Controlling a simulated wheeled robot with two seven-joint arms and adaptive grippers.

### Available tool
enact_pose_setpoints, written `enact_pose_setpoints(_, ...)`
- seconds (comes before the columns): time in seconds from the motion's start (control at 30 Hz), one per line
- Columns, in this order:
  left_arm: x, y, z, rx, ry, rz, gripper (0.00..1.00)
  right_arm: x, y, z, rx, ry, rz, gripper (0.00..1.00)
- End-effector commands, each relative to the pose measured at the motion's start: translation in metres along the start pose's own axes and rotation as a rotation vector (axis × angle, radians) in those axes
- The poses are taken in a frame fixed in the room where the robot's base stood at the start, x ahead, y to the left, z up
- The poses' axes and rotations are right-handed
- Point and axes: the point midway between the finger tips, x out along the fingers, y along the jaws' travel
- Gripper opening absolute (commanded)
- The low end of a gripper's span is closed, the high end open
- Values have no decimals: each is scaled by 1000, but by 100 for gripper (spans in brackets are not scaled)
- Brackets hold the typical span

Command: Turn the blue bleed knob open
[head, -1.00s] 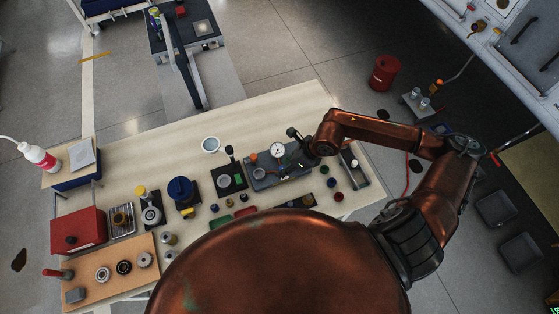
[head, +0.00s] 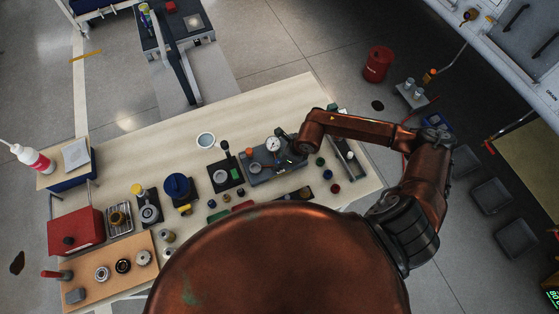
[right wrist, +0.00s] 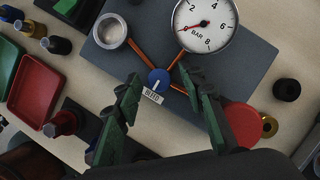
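The blue bleed knob (right wrist: 158,80) shows in the right wrist view, with a white pointer line and a small label (right wrist: 152,97) just below it. It sits on a grey panel (right wrist: 250,70) where orange pipes meet. My right gripper (right wrist: 166,112) is open, with one green-padded finger on each side below the knob. The fingers look apart from the knob. In the head view my right gripper (head: 292,152) is over the grey panel (head: 257,177), and I cannot make out the knob there. My left gripper is not in view.
A pressure gauge (right wrist: 206,24) and a round metal-rimmed fitting (right wrist: 110,31) stand beyond the knob. A red round part (right wrist: 241,119) is close to the right finger. Red and green trays (right wrist: 35,92) lie left. The table (head: 240,115) is clear behind the panel.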

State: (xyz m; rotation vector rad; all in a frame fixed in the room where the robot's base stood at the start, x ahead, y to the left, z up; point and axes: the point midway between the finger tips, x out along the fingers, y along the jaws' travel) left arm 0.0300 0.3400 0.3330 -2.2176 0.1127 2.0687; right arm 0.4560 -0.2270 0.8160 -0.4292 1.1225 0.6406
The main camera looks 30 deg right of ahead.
Motion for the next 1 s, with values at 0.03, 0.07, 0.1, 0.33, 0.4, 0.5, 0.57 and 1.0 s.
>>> enact_pose_setpoints(0.03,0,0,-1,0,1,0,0,0,0,0,0,0,0,37)
enact_pose_setpoints(0.07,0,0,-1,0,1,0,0,0,0,0,1,0,0,37)
enact_pose_setpoints(0.1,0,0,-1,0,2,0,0,0,0,0,1,0,0,35)
enact_pose_setpoints(0.33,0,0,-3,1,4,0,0,0,0,-1,1,0,1,20)
enact_pose_setpoints(0.4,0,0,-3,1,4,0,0,0,0,-1,1,0,1,15)
enact_pose_setpoints(0.5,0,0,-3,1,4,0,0,0,0,-1,2,0,0,8)
enact_pose_setpoints(0.57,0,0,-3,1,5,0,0,0,0,-1,2,0,0,4)
enact_pose_setpoints(1.0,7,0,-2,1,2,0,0,1,-1,-1,-37,1,16,0)
